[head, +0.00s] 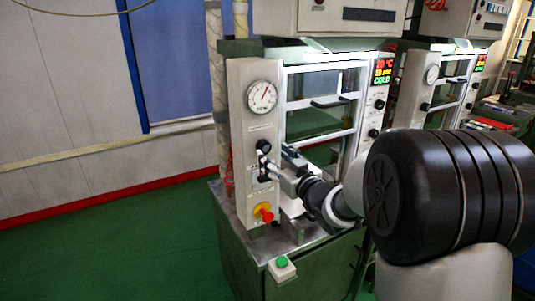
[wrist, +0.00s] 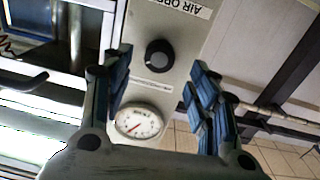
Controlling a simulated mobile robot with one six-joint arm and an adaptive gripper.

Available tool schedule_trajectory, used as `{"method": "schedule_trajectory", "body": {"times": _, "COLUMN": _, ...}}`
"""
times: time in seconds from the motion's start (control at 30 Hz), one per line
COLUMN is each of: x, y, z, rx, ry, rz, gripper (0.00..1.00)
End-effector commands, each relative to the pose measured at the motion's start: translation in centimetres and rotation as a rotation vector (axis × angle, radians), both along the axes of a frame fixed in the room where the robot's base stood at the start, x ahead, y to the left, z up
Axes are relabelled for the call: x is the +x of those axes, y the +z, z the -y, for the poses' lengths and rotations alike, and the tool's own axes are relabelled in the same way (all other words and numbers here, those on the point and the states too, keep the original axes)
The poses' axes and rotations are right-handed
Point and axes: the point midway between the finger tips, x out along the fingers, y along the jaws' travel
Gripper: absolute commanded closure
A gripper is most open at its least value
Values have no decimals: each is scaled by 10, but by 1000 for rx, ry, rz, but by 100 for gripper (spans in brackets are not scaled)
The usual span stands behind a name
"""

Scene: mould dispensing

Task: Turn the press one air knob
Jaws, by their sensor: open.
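The air knob (wrist: 159,54) is a round black dial with a pale pointer mark, on the grey front panel of press one. In the wrist view, which is upside down, it lies between my two fingers, with clear space on both sides. My gripper (wrist: 158,75) is open and empty, its blue-padded fingers spread to either side of the panel strip. I cannot tell how far the fingertips are from the knob.
A red emergency knob on yellow (head: 265,213) sits lower on the panel, and a green button box (head: 282,266) below that. The display (head: 383,72) reads COLD. A second press (head: 432,80) stands to the right. The green floor (head: 110,250) at left is free.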

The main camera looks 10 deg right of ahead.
Motion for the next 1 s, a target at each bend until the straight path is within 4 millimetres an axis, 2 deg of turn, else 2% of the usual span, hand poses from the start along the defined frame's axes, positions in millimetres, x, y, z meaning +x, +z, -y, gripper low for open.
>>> {"method": "schedule_trajectory", "body": {"times": 0.1, "x": 21, "y": -1, "z": -7, "rx": 0, "ry": 1, "rz": 0, "gripper": 46}}
{"method": "schedule_trajectory", "body": {"times": 0.3, "x": 42, "y": -1, "z": -12, "rx": 1, "ry": 0, "rz": 0, "gripper": 46}}
{"method": "schedule_trajectory", "body": {"times": 0.67, "x": 47, "y": 0, "z": -14, "rx": 1, "ry": -1, "rz": -1, "gripper": 46}}
{"method": "schedule_trajectory", "body": {"times": 1.0, "x": 47, "y": 0, "z": -14, "rx": 0, "ry": -1, "rz": 0, "gripper": 68}}
